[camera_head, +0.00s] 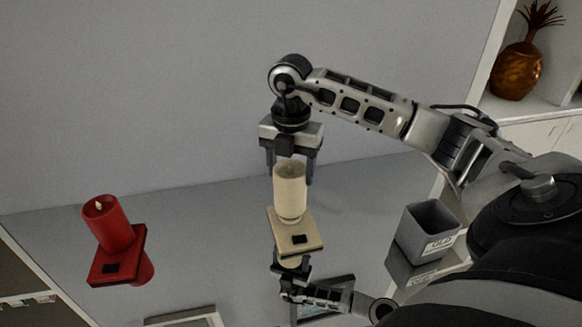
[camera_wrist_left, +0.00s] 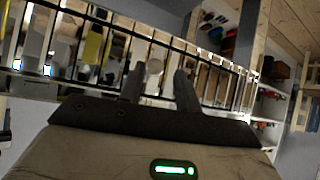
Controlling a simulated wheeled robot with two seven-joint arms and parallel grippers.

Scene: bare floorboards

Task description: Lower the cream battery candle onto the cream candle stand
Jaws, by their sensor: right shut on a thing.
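The cream battery candle (camera_head: 290,192) is upright in the head view, with its lower end over the cream candle stand (camera_head: 308,240). It looks to be at or just above the stand; I cannot tell whether they touch. My right gripper (camera_head: 290,174) reaches down from above and is shut on the candle, with a finger on either side near its top. The stand is a flat square plate with a dark patch at its front. My left gripper (camera_wrist_left: 160,88) shows only in the left wrist view, with its two fingers apart and nothing between them.
A red candle (camera_head: 108,224) stands on a red stand (camera_head: 132,258) at left. A grey labelled bin (camera_head: 425,235) is at right. The glossy surface mirrors objects. A copper pineapple (camera_head: 517,72) sits on a shelf. The left wrist view faces a dark railing (camera_wrist_left: 210,58).

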